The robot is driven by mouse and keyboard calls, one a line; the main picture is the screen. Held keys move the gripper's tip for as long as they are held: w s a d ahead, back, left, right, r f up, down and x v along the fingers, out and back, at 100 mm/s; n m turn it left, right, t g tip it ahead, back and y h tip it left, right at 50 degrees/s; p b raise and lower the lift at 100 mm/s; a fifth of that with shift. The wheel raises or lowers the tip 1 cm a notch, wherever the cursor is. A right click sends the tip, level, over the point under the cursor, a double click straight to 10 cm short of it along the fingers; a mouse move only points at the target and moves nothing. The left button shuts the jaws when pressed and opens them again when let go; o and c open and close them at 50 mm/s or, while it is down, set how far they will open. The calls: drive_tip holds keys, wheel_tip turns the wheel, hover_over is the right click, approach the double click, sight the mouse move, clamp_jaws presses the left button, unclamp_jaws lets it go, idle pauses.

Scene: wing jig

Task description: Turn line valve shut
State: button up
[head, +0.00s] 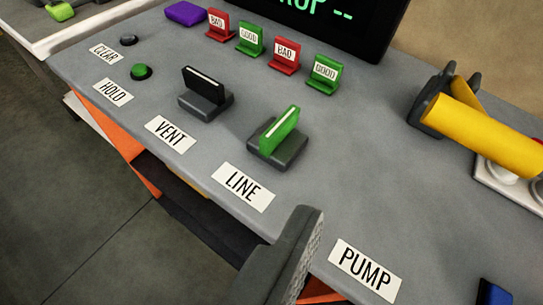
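The line valve (279,133) has an upright green handle with a pale stripe along its top, on a dark square base. It stands on the grey bench top behind the white LINE label (243,187). The handle's long side runs from lower left to upper right in the picture. One dark finger of my gripper (292,250) shows at the bottom, nearer to me than the valve and apart from it. Its ribbed pad faces right with nothing against it, so my gripper looks open and empty. The other finger is out of view.
The black-handled VENT valve (204,90) stands left of the line valve. Green HOLD (141,71) and dark CLEAR (128,40) buttons are farther left. Red and green tags (285,56) stand behind. A yellow cylinder (482,133) in a dark holder is right. The PUMP label (364,269) is in front.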

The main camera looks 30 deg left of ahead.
drive_tip(key=w+a+n+g, duration=0.7)
drive_tip(key=w, duration=0.4)
drive_tip(key=n+g+h, duration=0.1)
drive_tip(key=n+g, duration=0.5)
approach(281, 122)
wheel_tip(281, 122, down, 10)
drive_tip(key=shift+a+f, duration=0.1)
drive_tip(key=c, duration=1)
